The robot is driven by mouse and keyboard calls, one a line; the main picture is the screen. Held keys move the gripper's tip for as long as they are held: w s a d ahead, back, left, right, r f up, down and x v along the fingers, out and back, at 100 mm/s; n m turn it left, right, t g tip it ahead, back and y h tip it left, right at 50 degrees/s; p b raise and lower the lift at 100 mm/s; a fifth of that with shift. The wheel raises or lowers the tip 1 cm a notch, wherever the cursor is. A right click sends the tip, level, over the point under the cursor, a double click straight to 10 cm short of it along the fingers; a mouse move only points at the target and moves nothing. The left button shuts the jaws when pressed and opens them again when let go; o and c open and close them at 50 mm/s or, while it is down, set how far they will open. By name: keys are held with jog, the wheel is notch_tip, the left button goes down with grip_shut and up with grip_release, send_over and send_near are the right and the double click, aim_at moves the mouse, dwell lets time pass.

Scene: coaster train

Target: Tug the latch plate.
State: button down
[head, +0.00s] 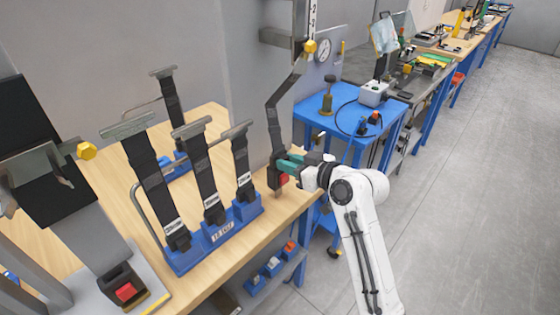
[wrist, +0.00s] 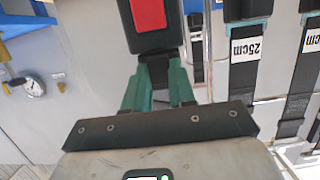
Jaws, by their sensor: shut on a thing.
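A dark strap (head: 273,112) hangs from a wall bracket and runs down to a black buckle with a red button (head: 283,180). In the wrist view the buckle (wrist: 133,30) is large at the top, with its red button (wrist: 150,15). My gripper (head: 285,163), with green fingers, is shut on the dark latch plate at the strap's lower end, right by the buckle. In the wrist view the latch plate (wrist: 158,72) shows between the fingertips and meets the buckle; how deep it sits inside is hidden.
A blue rack (head: 222,233) with several upright labelled straps stands on the wooden bench (head: 112,183) to the left. Another buckle with a red button (head: 125,292) is at the lower left. A blue table (head: 345,105) with a grey box (head: 374,93) stands behind my arm. The floor at right is clear.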

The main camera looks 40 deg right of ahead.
jog(key=shift+r, duration=0.2)
jog(key=c, duration=1.2)
grip_release()
jog(key=o, duration=0.3)
jog(key=shift+o, duration=0.2)
jog(key=shift+s, duration=0.15)
jog(key=b+v, duration=0.2)
jog(key=v, duration=0.8)
jog(key=shift+s, duration=0.3)
